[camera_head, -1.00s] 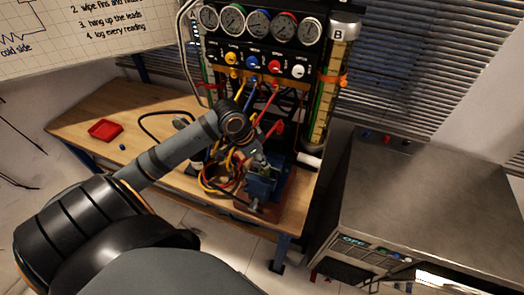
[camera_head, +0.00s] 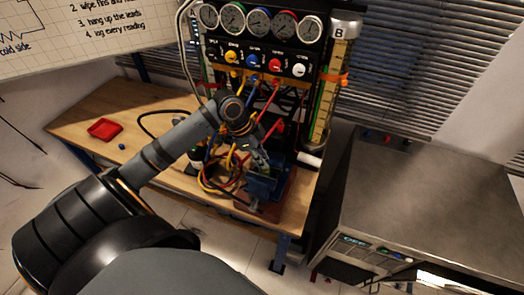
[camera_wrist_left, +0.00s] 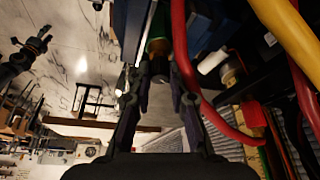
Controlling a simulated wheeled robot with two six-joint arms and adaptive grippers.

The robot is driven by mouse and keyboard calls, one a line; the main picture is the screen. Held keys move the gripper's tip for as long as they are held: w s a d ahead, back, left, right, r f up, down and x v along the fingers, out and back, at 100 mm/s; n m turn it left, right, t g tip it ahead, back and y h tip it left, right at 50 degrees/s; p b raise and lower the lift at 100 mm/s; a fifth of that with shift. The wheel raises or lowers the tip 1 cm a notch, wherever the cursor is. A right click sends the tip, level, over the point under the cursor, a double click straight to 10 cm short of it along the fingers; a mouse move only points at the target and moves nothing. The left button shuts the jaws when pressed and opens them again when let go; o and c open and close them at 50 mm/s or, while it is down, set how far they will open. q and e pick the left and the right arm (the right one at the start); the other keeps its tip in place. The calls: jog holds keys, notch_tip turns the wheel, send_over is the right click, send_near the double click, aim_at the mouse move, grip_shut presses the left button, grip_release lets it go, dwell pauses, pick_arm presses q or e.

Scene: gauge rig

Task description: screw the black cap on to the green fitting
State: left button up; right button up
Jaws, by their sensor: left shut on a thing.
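In the left wrist view the green fitting (camera_wrist_left: 158,22) points toward my fingers, with a brass-coloured band at its end. A small dark piece, which looks like the black cap (camera_wrist_left: 158,69), sits between my fingertips, in line with the fitting and close against it. Whether its thread is engaged cannot be told. My left gripper (camera_wrist_left: 160,76) is shut on it. In the head view this gripper (camera_head: 262,162) is small and dark, just above the blue vise (camera_head: 262,186); cap and fitting are too small to make out there. My right gripper is not in view.
A red hose (camera_wrist_left: 185,60) and a yellow hose (camera_wrist_left: 290,35) run close beside the left gripper. The gauge panel (camera_head: 262,45) stands behind. A red tray (camera_head: 104,129) lies on the wooden bench (camera_head: 75,125). A metal cabinet (camera_head: 430,190) stands at the right.

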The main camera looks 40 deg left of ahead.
pick_arm(q)
jog(key=shift+s+d+f, duration=0.1)
jog(key=shift+s+f, duration=0.05)
jog(key=shift+m+h+b, duration=0.3)
jog(key=shift+m+b, duration=0.05)
jog(key=shift+m, duration=0.15)
jog(key=shift+f+m+g+b, duration=0.1)
jog(key=shift+m+g+b, duration=0.45)
jog(key=shift+m, duration=0.45)
jog(key=shift+m+g, duration=0.35)
jog(key=shift+m, duration=0.55)
grip_shut()
jog(key=shift+m, duration=0.3)
